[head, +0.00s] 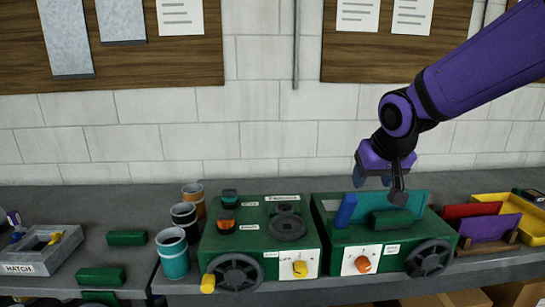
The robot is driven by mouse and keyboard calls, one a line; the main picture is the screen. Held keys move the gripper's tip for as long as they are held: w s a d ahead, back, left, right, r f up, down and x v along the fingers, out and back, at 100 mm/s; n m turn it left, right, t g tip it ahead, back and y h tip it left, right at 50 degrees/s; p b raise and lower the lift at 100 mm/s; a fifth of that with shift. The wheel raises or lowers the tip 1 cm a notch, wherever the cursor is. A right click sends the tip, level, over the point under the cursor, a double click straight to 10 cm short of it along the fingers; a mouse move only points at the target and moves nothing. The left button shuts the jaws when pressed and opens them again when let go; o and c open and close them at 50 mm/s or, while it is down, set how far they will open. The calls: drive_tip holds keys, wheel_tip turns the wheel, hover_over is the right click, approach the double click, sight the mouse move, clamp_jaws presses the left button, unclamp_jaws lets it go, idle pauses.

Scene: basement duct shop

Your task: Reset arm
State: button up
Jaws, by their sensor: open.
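My purple arm (480,65) reaches in from the upper right in the head view. My gripper (379,182) hangs at its end, pointing down, with open jaws. It is over the back of the right green box (335,235), in front of the white block wall. I see nothing held between the fingers. A blue bar (346,211) and a teal panel (412,199) stand on that box below the gripper. I cannot tell how much space lies between the fingertips and the panel.
A left green box (245,246) with knobs and wheels stands beside the right one. Several cans (174,257) stand left of it. A grey hatch tray (40,262) and green blocks (126,238) lie further left. A yellow tray (495,207) and red and purple panels (488,228) are at right.

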drive_tip(key=s+d+r, duration=0.2)
drive_tip(key=s, duration=0.8)
drive_tip(key=s+d+r, duration=0.3)
drive_tip(key=s, duration=0.8)
drive_tip(key=shift+d+g, duration=0.3)
drive_tip(key=shift+d, duration=0.05)
